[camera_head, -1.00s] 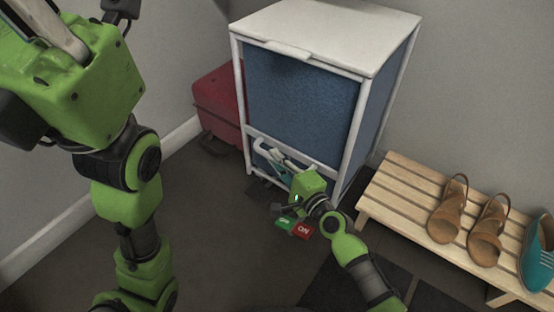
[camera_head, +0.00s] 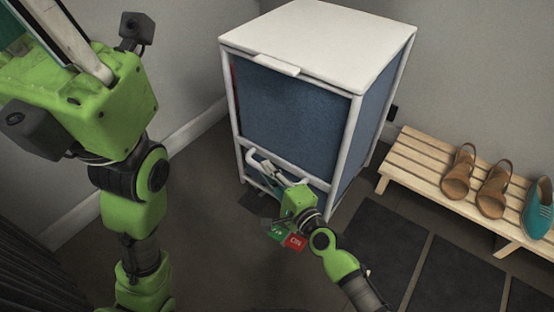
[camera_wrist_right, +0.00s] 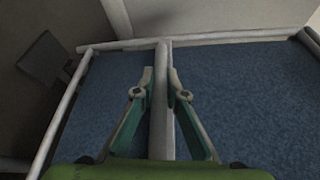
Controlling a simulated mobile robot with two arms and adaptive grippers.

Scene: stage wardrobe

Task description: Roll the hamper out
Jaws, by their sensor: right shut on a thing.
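The hamper is a tall box with blue fabric sides (camera_head: 295,108), a white frame and a white lid (camera_head: 325,40). It stands upright at the middle of the head view. My right gripper (camera_head: 264,172) is at its lower front, shut on a white bar of the hamper. In the right wrist view the bar (camera_wrist_right: 162,95) runs between the fingers (camera_wrist_right: 161,92), with blue fabric on both sides. My left gripper (camera_head: 70,45) is at the upper left, away from the hamper; its fingertips are out of frame.
A slatted wooden bench (camera_head: 425,170) with brown sandals (camera_head: 478,185) and a teal shoe (camera_head: 538,215) stands right of the hamper. Green and red labels (camera_head: 294,242) show beside my right wrist. Dark floor panels (camera_head: 390,245) lie before the bench. Open floor lies left.

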